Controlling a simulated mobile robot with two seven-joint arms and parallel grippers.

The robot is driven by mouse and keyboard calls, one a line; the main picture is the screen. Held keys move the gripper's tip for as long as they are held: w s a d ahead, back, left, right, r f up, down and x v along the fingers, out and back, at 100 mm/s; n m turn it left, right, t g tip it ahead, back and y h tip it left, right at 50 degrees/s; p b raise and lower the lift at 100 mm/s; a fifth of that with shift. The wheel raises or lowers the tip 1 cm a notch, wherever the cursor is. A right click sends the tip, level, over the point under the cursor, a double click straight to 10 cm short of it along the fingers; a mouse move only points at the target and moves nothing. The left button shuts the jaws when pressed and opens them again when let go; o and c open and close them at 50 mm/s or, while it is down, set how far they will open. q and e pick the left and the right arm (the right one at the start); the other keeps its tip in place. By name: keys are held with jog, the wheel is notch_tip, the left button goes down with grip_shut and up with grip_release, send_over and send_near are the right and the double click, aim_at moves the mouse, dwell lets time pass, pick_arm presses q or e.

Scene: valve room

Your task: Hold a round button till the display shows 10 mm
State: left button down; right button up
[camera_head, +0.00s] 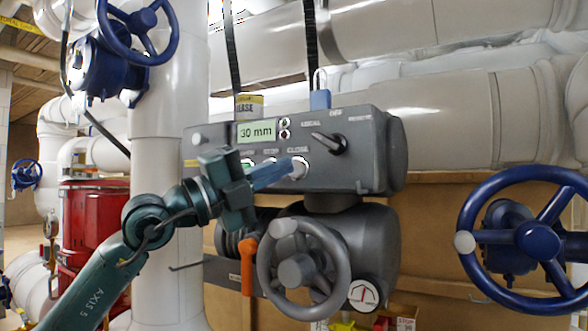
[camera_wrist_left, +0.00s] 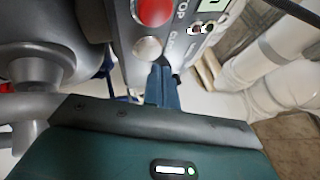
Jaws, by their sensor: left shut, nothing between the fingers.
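The grey control box (camera_head: 350,170) carries a small display (camera_head: 257,131) that reads 30 mm. Below it is a row of round buttons labelled STOP and CLOSE, with a green one at the left partly behind my gripper. The pale CLOSE button (camera_head: 299,169) is at the right end of the row. My left gripper (camera_head: 288,172) is shut and empty, its blue fingertips right at the CLOSE button. In the left wrist view the fingers (camera_wrist_left: 162,82) end beside the silver button (camera_wrist_left: 147,48), below a red button (camera_wrist_left: 155,11). I cannot tell whether they touch.
A black selector knob (camera_head: 329,143) sits right of the display. A blue padlock (camera_head: 320,99) and a grease can (camera_head: 249,106) are on top of the box. A grey handwheel (camera_head: 304,270) and an orange lever (camera_head: 248,266) are below. A blue handwheel (camera_head: 530,238) stands at the right.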

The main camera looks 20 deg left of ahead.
pick_arm(q)
jog(key=shift+w, duration=0.1)
dwell(0.7)
jog(key=shift+w, duration=0.35)
